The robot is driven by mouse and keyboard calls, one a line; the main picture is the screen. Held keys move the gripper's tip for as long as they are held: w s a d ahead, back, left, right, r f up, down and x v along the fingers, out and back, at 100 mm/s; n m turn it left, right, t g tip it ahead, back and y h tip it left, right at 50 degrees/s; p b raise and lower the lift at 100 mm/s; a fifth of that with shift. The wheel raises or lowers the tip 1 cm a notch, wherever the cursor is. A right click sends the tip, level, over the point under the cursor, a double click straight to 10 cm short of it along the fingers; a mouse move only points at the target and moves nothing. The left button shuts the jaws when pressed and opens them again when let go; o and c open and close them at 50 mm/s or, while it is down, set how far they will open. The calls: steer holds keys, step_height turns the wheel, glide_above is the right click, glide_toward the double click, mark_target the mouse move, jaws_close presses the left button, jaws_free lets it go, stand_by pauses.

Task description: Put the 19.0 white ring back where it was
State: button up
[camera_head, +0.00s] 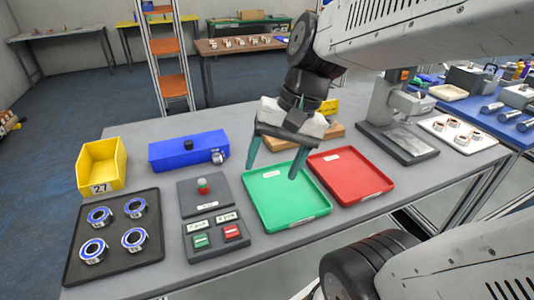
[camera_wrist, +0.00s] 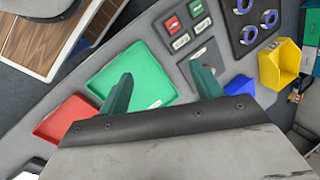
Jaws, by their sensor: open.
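My gripper (camera_head: 273,168) is open and empty above the green tray (camera_head: 262,190); its two green fingers also show in the wrist view (camera_wrist: 162,74). The green tray (camera_wrist: 157,80) looks bare apart from a small label. Several blue-and-white rings (camera_head: 134,239) sit on the black tray (camera_head: 82,270) at the front left, and some show in the wrist view (camera_wrist: 243,6). Several pale and copper-coloured rings (camera_head: 462,140) sit on a white tray (camera_head: 485,143) at the right. No 19.0 marking is readable, so I cannot tell which ring is the named one.
A red tray (camera_head: 350,176) lies right of the green tray. A button panel (camera_head: 216,233), a blue box (camera_head: 188,150) and a yellow bin (camera_head: 102,166) stand to the left. A grey stand (camera_head: 393,115) rises behind the red tray. A wooden block (camera_head: 285,140) lies behind my gripper.

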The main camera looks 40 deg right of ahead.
steer(key=s+n+h, duration=0.1)
steer(key=s+n, duration=0.1)
steer(key=s+n+h, duration=0.1)
steer(key=n, duration=0.1)
steer(key=s+r+n+h, duration=0.1)
steer(key=s+n, duration=0.1)
steer(key=shift+s+d+n+h, duration=0.3)
steer(key=shift+d, duration=0.05)
stand_by(0.7)
